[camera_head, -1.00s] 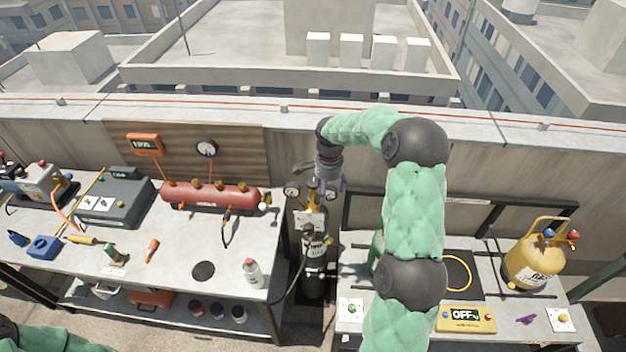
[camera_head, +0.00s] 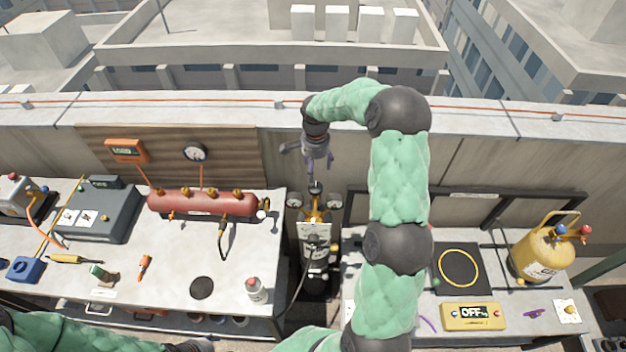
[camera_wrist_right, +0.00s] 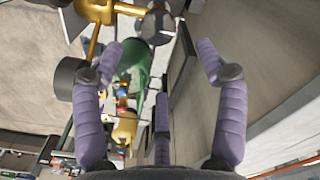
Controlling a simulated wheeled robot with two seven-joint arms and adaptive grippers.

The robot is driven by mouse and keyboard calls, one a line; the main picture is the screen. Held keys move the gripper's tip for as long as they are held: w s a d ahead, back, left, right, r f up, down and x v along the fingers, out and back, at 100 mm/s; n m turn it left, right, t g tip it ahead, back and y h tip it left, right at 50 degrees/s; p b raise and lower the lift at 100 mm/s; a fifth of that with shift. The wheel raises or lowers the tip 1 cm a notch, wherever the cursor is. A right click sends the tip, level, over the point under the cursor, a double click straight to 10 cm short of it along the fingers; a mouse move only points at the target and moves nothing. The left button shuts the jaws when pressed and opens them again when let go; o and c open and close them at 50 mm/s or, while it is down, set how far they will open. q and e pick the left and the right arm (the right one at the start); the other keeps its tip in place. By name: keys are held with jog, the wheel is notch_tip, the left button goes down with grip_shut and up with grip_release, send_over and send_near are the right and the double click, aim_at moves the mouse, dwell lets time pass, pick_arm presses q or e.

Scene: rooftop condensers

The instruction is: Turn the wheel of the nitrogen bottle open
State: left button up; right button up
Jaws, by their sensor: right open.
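The nitrogen bottle (camera_head: 316,268) stands dark, with a white label, in the gap between the two benches. Brass fittings and two gauges sit at its top. Its small dark wheel (camera_head: 316,187) shows above the brass. My right gripper (camera_head: 321,170) is open and empty, fingers pointing down, just above the wheel with a small apparent gap. In the right wrist view my right gripper (camera_wrist_right: 162,62) has its purple fingers spread, with brass fittings (camera_wrist_right: 95,35) to the upper left. My left arm is at the bottom left; its grey end is at the lower edge, its fingers unclear.
The left bench holds a red tank (camera_head: 203,203), a grey case (camera_head: 95,212), a spray can (camera_head: 256,291) and tools. The right bench holds a yellow cylinder (camera_head: 542,256) and a yellow box reading OFF (camera_head: 474,316). A parapet wall (camera_head: 480,165) stands behind.

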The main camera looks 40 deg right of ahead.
aim_at(316, 187)
notch_tip(316, 187, down, 10)
jog(key=shift+s+r+p, duration=0.1)
jog(key=shift+r+p, duration=0.1)
jog(key=shift+p, duration=0.1)
jog(key=shift+c, duration=0.3)
jog(key=c, duration=1.1)
